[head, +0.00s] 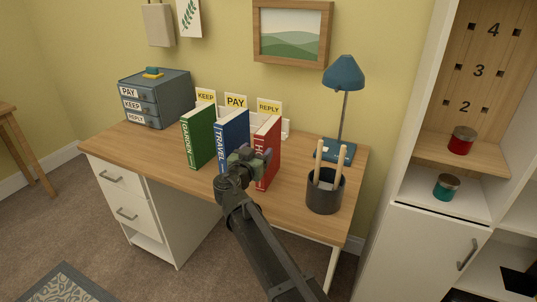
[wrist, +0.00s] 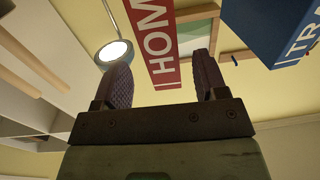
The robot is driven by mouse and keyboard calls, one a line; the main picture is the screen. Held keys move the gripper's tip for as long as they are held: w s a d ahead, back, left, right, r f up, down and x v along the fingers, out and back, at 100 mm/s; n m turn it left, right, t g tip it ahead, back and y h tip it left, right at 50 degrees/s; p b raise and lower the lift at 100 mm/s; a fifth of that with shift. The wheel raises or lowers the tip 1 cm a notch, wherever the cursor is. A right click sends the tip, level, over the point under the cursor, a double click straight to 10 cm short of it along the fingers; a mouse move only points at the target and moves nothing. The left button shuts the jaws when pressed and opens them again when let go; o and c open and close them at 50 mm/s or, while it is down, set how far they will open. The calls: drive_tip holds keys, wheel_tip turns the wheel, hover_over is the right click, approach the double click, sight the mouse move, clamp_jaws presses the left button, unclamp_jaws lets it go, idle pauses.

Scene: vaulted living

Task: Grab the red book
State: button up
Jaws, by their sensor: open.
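The red book (head: 272,135) stands upright on the wooden desk, spine facing forward, with "HO" readable on it. My gripper (head: 256,160) is in front of its spine and hides part of it. In the wrist view, which looks inverted, my gripper's two fingers (wrist: 161,60) are spread apart. The red spine (wrist: 158,30), lettered "HOM", shows in the gap between them. I cannot tell whether the fingertips reach past its front edge. Nothing is held.
The blue TRAVEL book (head: 231,137) stands just left, the green GARDEN book (head: 199,137) beyond it. A black pen cup (head: 325,195) with wooden sticks is at the right. A blue lamp (head: 343,75) and labelled organizer (head: 155,98) stand behind. The desk (head: 150,155) is clear at front left.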

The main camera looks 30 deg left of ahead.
sight(269, 135)
drive_tip(key=w, duration=0.4)
drive_tip(key=w+a, duration=0.1)
drive_tip(key=shift+w+f, duration=0.1)
drive_tip(key=shift+w, duration=0.3)
clamp_jaws()
